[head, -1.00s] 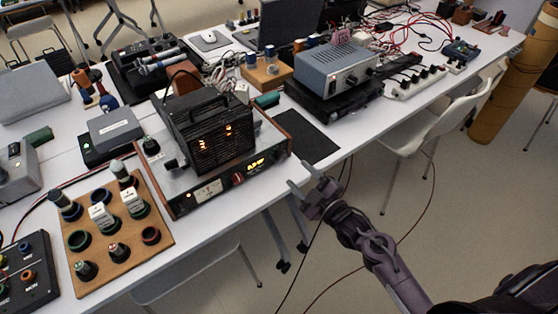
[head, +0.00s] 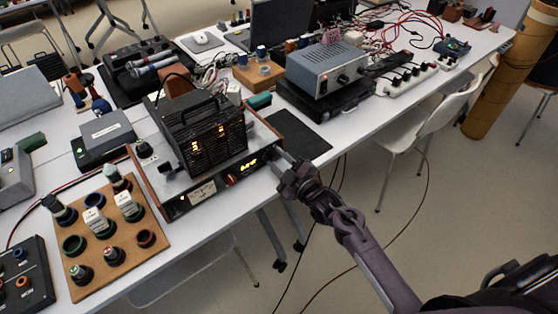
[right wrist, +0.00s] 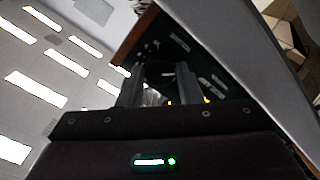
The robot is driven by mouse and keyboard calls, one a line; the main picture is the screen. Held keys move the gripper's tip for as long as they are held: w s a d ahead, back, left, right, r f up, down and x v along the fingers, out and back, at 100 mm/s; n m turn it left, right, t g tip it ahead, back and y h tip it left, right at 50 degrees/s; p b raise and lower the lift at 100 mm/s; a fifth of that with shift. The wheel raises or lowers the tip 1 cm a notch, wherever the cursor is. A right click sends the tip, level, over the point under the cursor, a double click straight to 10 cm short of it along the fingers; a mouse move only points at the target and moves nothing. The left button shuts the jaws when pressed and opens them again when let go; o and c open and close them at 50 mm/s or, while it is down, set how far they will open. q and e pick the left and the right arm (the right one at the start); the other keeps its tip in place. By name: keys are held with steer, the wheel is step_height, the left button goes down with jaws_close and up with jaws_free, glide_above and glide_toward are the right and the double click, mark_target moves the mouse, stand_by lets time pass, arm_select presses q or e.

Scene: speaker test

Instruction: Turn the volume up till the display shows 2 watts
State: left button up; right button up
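The wood-sided amplifier (head: 178,207) stands at the table's front edge, with a meter (head: 203,192) and a small lit yellow display (head: 247,165) on its front panel. The display digits are too small to read. My right gripper (head: 279,163) is at the right end of that panel. In the right wrist view its two fingers (right wrist: 160,88) stand apart, on either side of a dark round knob (right wrist: 160,72). The knob fills most of the gap; contact cannot be made out. In the head view the gripper hides the knob. My left gripper is not in view.
A black cage with glowing orange lights (head: 203,125) sits on the amplifier. A wooden board with several knobs (head: 115,236) lies to the left, a black mat (head: 305,137) to the right. A grey-blue box (head: 327,68) stands farther back. A white chair (head: 420,115) is right of the table.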

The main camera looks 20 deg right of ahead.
steer(key=c, duration=0.5)
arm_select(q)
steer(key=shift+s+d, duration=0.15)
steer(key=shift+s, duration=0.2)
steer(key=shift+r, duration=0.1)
arm_select(e)
steer(key=m+p, duration=0.2)
steer(key=m, duration=0.2)
steer(key=shift+r+m, duration=0.1)
steer(key=shift+m, duration=0.3)
arm_select(q)
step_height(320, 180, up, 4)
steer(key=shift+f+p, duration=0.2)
steer(key=shift+p, duration=0.7)
arm_select(e)
steer(key=m, duration=0.5)
steer(key=shift+m, duration=0.3)
steer(key=o, duration=1)
steer(key=shift+c, duration=0.2)
